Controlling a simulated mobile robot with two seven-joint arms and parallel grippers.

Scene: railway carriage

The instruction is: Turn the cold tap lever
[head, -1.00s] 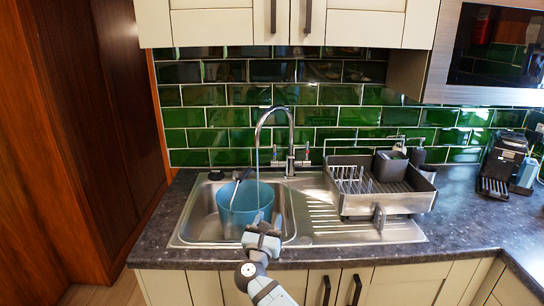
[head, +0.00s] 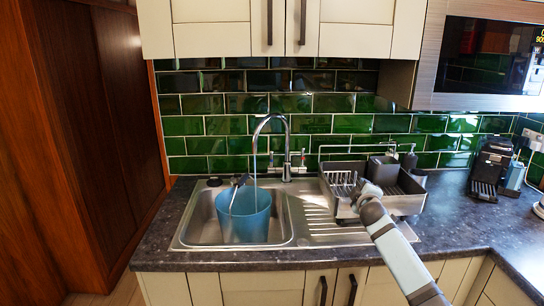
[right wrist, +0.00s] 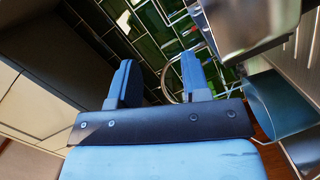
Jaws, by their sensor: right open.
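The chrome tap (head: 288,150) with a tall arched spout stands behind the sink. It has a short upright lever on each side, a left lever (head: 274,160) and a right lever (head: 303,160). Which is cold is too small to tell. A thin line runs down from the spout into a blue tub; it looks like water. My right gripper (head: 362,188) is by the dish rack, right of the tap and apart from the levers. In the right wrist view the gripper (right wrist: 160,80) is open and empty, with a curved metal piece beyond the fingers. My left gripper is out of view.
The blue tub (head: 243,216) sits in the sink (head: 190,230); it also shows in the right wrist view (right wrist: 280,106). A dish rack (head: 408,203) stands on the drainer, close to my right gripper. Black appliances stand at the right. Green tiles rise behind the tap.

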